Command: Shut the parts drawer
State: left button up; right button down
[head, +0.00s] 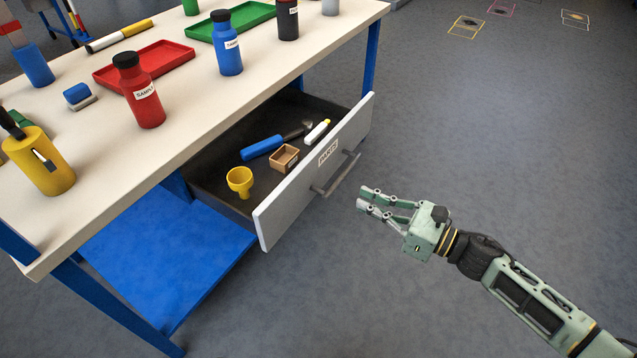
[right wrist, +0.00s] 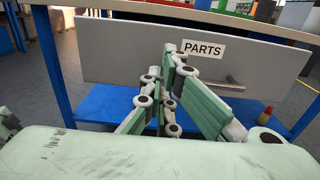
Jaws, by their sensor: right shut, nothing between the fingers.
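The parts drawer (head: 315,172) stands pulled out from under the workbench in the head view. Its grey front carries a PARTS label and a bar handle (head: 336,176). Inside lie a yellow cup-like piece (head: 240,181), a small brown box (head: 285,157), a blue-handled tool (head: 262,147) and a white and yellow item (head: 317,132). My right gripper (head: 361,198) is shut and empty, just right of the handle and apart from it. In the right wrist view the drawer front (right wrist: 130,50) fills the space beyond the fingers (right wrist: 172,55). My left gripper is not in view.
The white bench top (head: 190,118) bears a red bottle (head: 148,100), a blue bottle (head: 228,55), a red tray (head: 160,60), a green tray (head: 250,15) and a yellow holder (head: 40,165). A blue lower shelf (head: 160,250) sits below. The grey floor around my right arm is clear.

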aim_at(308, 177)
jog(key=x, duration=1.1)
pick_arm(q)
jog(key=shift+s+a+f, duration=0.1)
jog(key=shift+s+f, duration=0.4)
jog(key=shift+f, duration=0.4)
pick_arm(e)
jog(key=shift+x, duration=0.85)
jog(key=shift+a, duration=0.1)
